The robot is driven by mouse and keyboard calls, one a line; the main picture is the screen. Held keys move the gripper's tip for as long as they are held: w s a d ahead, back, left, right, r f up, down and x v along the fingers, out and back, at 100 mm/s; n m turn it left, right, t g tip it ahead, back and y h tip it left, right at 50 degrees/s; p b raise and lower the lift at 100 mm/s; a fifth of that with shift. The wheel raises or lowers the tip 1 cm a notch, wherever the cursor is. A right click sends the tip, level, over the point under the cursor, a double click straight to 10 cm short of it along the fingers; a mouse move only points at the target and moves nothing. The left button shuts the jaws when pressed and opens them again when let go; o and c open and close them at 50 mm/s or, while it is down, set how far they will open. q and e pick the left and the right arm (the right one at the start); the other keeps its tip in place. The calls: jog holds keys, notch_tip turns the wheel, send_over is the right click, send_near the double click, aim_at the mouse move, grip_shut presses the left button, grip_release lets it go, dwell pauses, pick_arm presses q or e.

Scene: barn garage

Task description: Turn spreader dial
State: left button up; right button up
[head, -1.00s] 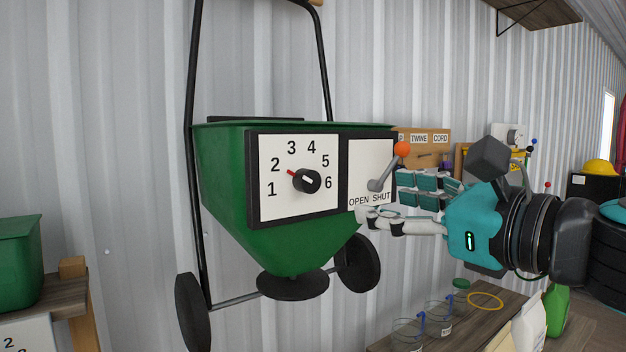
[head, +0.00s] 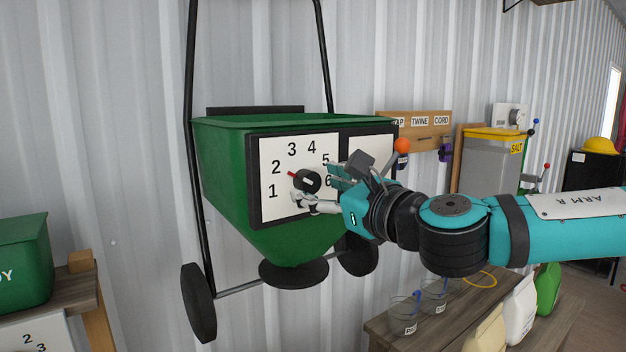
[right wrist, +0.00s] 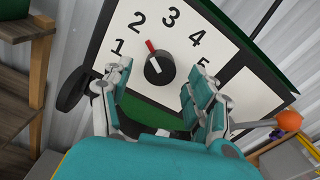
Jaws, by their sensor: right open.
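The green spreader (head: 225,170) hangs against the metal wall, with a white dial plate numbered 1 to 6 on its front. My left gripper is not in view.
The orange-tipped open/shut lever (head: 402,146) stands right beside my right wrist. A wooden table (head: 400,330) with glass jars and bottles is below my arm. A shelf with a green bin (head: 25,260) is at left.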

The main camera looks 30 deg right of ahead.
jog(key=shift+w+a, duration=0.15)
jog(key=shift+w, duration=0.95)
jog(key=c, duration=1.1)
